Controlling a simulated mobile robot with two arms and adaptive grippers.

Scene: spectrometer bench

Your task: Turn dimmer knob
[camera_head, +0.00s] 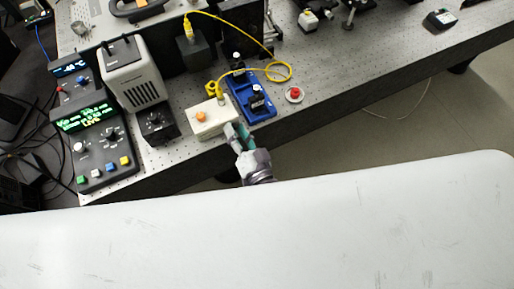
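A small black box with a round dial on its face (156,123) stands in front of the beige vented housing; it may carry the dimmer knob, but no label is readable. A cream box (213,121) with an orange knob (201,117) sits to its right at the bench's front edge. My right gripper (238,131) reaches up from the front to the cream box's right front corner. It is right of the orange knob and clear of the black box's dial. Its fingertips are small and overlap the box, so contact and opening are unclear. My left gripper is out of view.
A control unit with green display (97,141) and buttons stands at the left. The beige vented housing (131,73) is behind the black box. A blue tray (250,95), a red button (294,94) and a yellow cable (232,26) lie right.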

